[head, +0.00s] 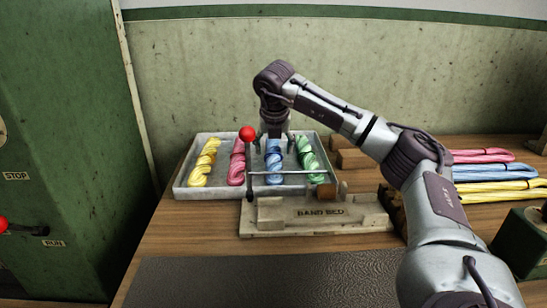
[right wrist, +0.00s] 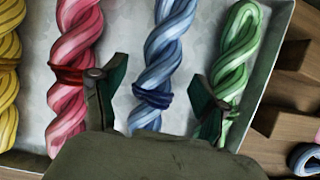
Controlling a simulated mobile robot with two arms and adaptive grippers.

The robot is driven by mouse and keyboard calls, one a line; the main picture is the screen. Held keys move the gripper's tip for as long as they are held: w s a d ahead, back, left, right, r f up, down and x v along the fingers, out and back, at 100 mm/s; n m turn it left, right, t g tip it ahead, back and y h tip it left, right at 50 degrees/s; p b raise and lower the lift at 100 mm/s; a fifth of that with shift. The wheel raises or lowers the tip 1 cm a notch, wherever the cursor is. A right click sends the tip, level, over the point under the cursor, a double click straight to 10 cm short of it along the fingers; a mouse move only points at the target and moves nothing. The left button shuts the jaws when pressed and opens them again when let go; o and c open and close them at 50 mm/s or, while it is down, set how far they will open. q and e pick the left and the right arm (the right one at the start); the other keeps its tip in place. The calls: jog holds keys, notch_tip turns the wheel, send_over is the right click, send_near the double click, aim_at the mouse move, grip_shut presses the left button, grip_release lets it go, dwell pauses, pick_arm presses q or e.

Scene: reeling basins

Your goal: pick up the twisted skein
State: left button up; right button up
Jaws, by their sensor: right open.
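Several twisted skeins lie side by side in a pale shallow tray (head: 222,193): yellow (head: 204,160), pink (head: 237,163), blue (head: 273,165) and green (head: 307,158). My right gripper (head: 273,132) is over the far part of the tray at the blue skein, pointing down. In the right wrist view my right gripper (right wrist: 155,98) is open, one finger on each side of the blue skein (right wrist: 168,40), which has a dark blue band. Its left finger is near the pink skein (right wrist: 75,75), its right finger overlaps the green skein (right wrist: 238,60). My left gripper is out of view.
A wooden fixture (head: 315,213) with lettering stands before the tray; its bar and red-knobbed lever (head: 247,134) cross in front of the skeins. Wooden blocks (head: 355,159) and untwisted pink, blue and yellow hanks (head: 495,171) lie right. A dark mat (head: 240,280) is clear.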

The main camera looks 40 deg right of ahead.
jog(key=shift+w+d+f, duration=0.15)
jog(key=shift+w+f, duration=0.1)
jog(key=shift+f, duration=0.4)
jog(key=shift+r, duration=0.1)
jog(key=c, duration=1.3)
jog(key=shift+o, duration=0.2)
